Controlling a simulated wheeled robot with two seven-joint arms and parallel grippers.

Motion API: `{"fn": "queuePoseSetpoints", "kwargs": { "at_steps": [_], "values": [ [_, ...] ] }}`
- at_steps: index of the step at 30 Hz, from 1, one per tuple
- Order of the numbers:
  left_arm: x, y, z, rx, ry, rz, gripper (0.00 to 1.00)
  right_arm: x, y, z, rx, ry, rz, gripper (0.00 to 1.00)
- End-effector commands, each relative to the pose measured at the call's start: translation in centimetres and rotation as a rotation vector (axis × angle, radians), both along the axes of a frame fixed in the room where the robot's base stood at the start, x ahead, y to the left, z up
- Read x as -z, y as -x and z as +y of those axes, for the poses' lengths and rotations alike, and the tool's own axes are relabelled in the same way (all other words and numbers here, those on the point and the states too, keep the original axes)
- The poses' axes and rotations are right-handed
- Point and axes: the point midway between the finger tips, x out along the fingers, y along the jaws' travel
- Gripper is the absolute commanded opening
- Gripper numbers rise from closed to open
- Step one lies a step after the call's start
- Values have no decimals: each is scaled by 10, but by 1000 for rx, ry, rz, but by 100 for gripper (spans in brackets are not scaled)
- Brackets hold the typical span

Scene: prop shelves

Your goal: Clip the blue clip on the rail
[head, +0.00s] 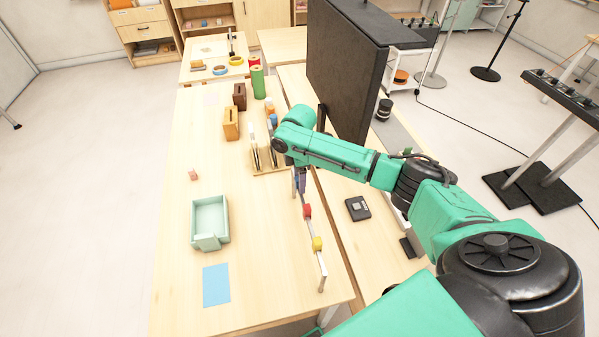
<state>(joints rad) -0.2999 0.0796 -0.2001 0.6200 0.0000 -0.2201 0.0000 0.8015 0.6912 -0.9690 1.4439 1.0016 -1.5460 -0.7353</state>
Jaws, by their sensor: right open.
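A thin pale rail (313,226) runs along the right side of the front wooden table on end posts. A red clip (307,212) and a yellow clip (317,243) sit on it. My right gripper (299,183) points down at the far end of the rail and is open. A small blue-purple piece (302,181) shows right at its fingers; it may be the blue clip, but the gripper partly hides it. I cannot tell whether it touches the rail. My left gripper is not in view.
A pale green tray (194,222) and a blue sheet (216,285) lie on the table's left half. Slotted wooden blocks (231,124), a wooden rack (268,169) and a green cylinder (258,82) stand farther back. A large black panel (345,70) rises behind my right arm.

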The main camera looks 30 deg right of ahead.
Motion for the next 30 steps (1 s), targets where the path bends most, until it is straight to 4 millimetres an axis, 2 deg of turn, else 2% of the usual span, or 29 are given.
{"fn": "queuePoseSetpoints", "kwargs": {
  "at_steps": [5, 12, 16, 21, 30],
  "values": [
    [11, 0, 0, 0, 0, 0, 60, -29, -2, 0, 0, -1, -8, 63],
    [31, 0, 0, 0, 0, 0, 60, -101, -2, 1, -1, -2, -8, 63],
    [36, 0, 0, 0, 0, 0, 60, -129, -1, 1, 0, -2, -6, 63],
    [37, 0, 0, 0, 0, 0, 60, -143, 0, 0, 0, 0, -2, 63],
    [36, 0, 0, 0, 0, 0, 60, -143, 0, 0, 0, -1, -1, 63]
  ]
}}
